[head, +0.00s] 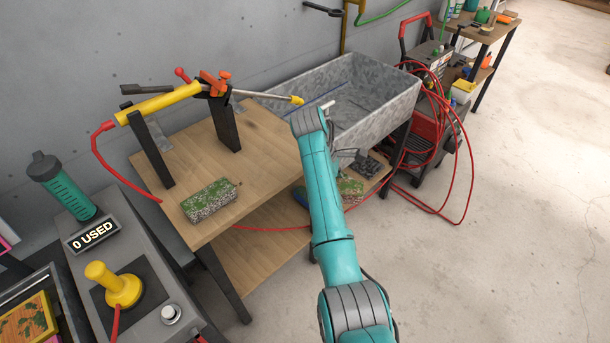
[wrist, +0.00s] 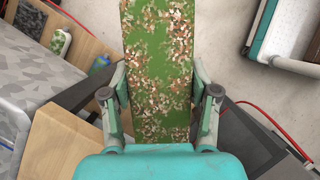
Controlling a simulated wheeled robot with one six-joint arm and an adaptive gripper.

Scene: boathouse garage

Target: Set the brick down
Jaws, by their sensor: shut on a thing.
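My gripper (wrist: 160,95) is shut on a long brick (wrist: 160,50) with a mossy green, brown and white speckled face. The brick lies between the two fingers in the wrist view and runs out past the top edge. In the head view my teal arm hides most of the gripper. What lies under the held brick is hidden.
A grey metal sink (head: 395,105) stands behind the arm. A red hose (head: 470,165) loops at the right. A grey console (head: 150,285) with a "0 USED" sign (head: 93,235) stands front left.

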